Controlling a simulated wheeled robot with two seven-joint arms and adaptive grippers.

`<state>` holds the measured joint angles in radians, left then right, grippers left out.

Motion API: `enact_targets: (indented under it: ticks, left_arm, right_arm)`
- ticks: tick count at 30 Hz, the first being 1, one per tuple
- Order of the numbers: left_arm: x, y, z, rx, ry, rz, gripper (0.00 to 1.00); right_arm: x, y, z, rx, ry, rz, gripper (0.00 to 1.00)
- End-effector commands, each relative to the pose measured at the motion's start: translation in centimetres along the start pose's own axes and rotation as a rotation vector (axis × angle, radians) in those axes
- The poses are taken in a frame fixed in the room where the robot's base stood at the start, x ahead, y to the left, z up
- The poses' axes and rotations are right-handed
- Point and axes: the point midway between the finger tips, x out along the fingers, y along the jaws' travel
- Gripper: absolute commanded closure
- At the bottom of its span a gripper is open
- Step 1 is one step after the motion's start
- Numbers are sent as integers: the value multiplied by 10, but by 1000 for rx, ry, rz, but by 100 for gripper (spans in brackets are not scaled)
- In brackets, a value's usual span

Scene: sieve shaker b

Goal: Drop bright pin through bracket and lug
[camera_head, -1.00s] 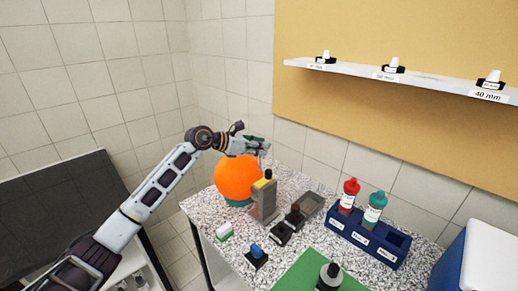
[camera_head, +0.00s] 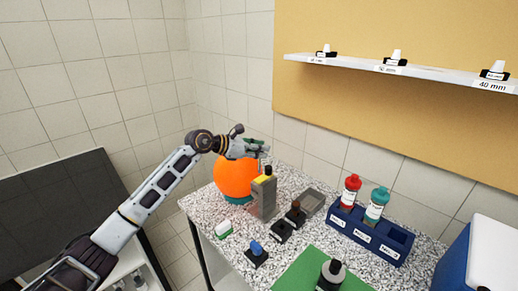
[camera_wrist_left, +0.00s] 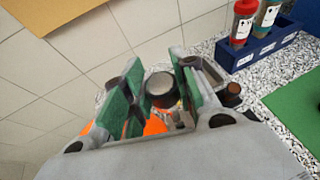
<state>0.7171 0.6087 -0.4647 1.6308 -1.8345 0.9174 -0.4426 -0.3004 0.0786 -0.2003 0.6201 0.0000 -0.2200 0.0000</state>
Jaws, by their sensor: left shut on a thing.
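My left gripper (camera_head: 262,149) is above the back left of the speckled table, near an orange ball (camera_head: 236,177) and the top of a grey upright block (camera_head: 264,200). In the left wrist view, its green-lined fingers (camera_wrist_left: 160,92) are shut on a round, dark-topped metal piece (camera_wrist_left: 162,88), which appears to be the bright pin. Its lower end is hidden. The grey block has a yellow band and a black piece on top; I cannot tell whether it is the bracket, and I cannot make out the lug. My right gripper is not in view.
Small black blocks with brown (camera_head: 296,209) and blue (camera_head: 257,249) knobs stand in front. A grey tray (camera_head: 321,197) and a blue rack (camera_head: 393,251) holding red and teal bottles are to the right. A green mat (camera_head: 297,279) lies at the front. A shelf (camera_head: 432,76) hangs above.

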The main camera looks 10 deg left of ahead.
Motion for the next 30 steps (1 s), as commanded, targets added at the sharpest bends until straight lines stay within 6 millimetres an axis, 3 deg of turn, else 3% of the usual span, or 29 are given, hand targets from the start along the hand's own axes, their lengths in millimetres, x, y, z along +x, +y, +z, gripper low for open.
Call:
enact_targets:
  ticks: [12,30]
  left_arm:
    - [9,0,-22,0,0,1,98]
    - [10,0,-25,0,0,1,98]
  right_arm:
    - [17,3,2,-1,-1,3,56]
    - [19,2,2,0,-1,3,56]
